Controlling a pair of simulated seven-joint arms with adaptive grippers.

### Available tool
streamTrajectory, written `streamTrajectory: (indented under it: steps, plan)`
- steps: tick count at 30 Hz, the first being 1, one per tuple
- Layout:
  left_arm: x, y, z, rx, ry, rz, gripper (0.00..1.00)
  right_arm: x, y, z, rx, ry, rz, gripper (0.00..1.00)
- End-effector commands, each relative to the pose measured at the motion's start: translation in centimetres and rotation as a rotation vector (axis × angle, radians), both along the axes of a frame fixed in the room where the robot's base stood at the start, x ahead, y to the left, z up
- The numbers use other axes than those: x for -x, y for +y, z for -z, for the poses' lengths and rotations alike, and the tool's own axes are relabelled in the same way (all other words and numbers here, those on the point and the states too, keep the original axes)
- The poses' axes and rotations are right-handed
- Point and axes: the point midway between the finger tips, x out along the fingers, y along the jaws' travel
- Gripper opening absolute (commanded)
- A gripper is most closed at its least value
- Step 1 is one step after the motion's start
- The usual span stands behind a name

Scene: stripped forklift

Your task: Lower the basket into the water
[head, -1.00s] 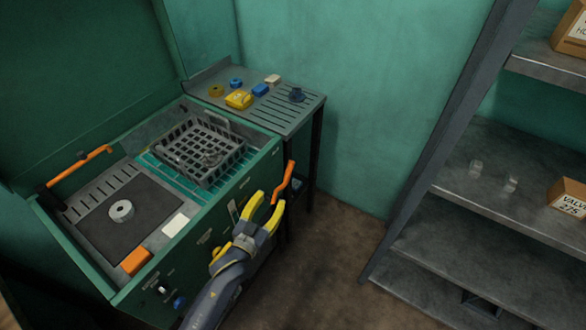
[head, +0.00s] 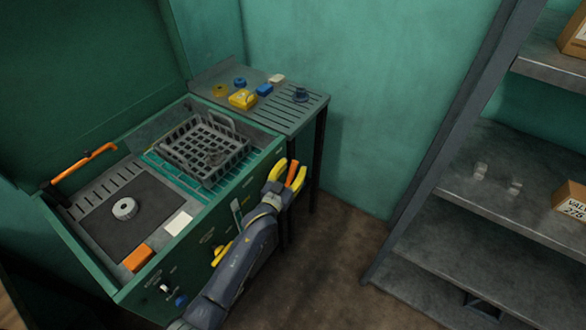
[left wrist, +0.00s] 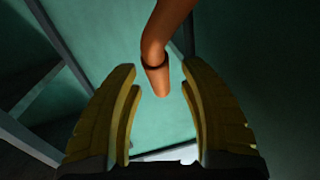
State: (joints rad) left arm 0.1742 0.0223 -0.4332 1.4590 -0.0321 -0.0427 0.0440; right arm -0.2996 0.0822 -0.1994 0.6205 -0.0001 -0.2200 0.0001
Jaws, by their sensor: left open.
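The grey wire basket (head: 203,148) sits at the top of the washer's open basin, over teal water or grating (head: 160,163). Small parts lie in it. An orange handle (head: 293,174) sticks up at the washer's front right side. My left gripper (head: 284,172) is open with its yellow fingers around or just beside this handle in the head view. In the left wrist view the orange handle (left wrist: 157,70) comes down between the two open fingers (left wrist: 162,110), apart from both. My right gripper is not in view.
The green washer (head: 190,240) has a raised lid with an orange handle (head: 85,165). A slatted side table (head: 290,110) holds a yellow item (head: 242,99) and several small parts. Grey shelves (head: 470,225) stand at the right. The floor between is clear.

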Motion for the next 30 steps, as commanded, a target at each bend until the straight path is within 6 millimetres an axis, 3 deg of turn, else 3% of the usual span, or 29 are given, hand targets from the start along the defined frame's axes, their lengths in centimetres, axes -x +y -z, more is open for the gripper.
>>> streamTrajectory:
  steps: [13, 24, 30]
  plan:
    - [-0.39, -0.20, 0.03, 0.000, 0.001, 0.000, 0.44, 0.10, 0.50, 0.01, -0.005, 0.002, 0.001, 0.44]
    - [-0.39, -0.18, 0.04, 0.000, 0.001, 0.000, 0.01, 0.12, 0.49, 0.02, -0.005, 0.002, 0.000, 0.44]
    - [-0.39, -0.17, 0.03, 0.000, 0.001, 0.000, 0.00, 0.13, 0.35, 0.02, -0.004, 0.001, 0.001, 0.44]
